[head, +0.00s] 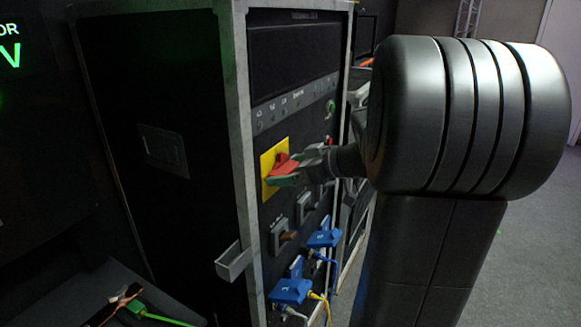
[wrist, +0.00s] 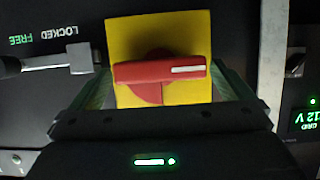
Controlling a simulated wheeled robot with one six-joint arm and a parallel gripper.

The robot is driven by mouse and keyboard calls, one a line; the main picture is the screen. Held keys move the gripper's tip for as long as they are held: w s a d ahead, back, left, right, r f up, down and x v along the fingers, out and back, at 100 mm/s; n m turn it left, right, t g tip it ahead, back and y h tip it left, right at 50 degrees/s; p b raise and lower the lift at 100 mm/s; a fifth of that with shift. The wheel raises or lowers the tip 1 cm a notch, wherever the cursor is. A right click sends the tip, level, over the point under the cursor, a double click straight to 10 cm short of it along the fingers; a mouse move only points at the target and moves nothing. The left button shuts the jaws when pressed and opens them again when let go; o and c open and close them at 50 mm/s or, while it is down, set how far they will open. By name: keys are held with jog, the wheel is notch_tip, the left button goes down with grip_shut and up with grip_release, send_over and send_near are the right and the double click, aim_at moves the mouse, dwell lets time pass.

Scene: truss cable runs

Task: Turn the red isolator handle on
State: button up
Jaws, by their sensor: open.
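The red isolator handle (head: 284,166) sits on a yellow plate (head: 267,160) on the front panel of a black case. In the wrist view the red handle (wrist: 160,71) lies crosswise in the picture, with a white mark near its right end. The yellow plate (wrist: 185,28) shows behind it. My gripper (head: 288,179) is at the handle in the head view and hides part of it. In the wrist view my gripper (wrist: 165,88) is open, one finger beyond each end of the handle, with narrow gaps visible. Contact cannot be told.
A lever (wrist: 55,62) beside the words LOCKED and FREE is left of the plate in the wrist view. A lit display (wrist: 308,120) is at right. Blue connectors (head: 291,290) with cables hang below the handle. A metal bracket (head: 234,262) sticks out from the case edge.

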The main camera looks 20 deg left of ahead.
jog(key=shift+a+f, duration=0.1)
jog(key=c, duration=0.9)
jog(key=m+g+b, duration=0.1)
jog(key=m+b, duration=0.1)
jog(key=shift+w+f+m+g, duration=0.1)
jog(key=shift+w+m+g, duration=0.2)
jog(key=shift+g, duration=0.1)
jog(key=m+g, duration=0.2)
jog(key=m, duration=0.1)
jog(key=shift+w+y, duration=0.15)
jog(key=shift+y, duration=0.25)
jog(key=m, duration=0.1)
jog(key=m+g+y, duration=0.1)
jog(key=m, duration=0.1)
jog(key=shift+w+f+m+g+p, duration=0.1)
jog(key=shift+f+m+g+p, duration=0.05)
jog(key=shift+m+g+p, duration=0.2)
jog(key=m, duration=0.1)
jog(key=m+y+p, duration=0.1)
jog(key=m+g, duration=0.1)
jog(key=m, duration=0.1)
jog(key=shift+f+y+p, duration=0.25)
jog(key=shift+y+p, duration=0.05)
jog(key=shift+y, duration=0.1)
jog(key=shift+m, duration=0.25)
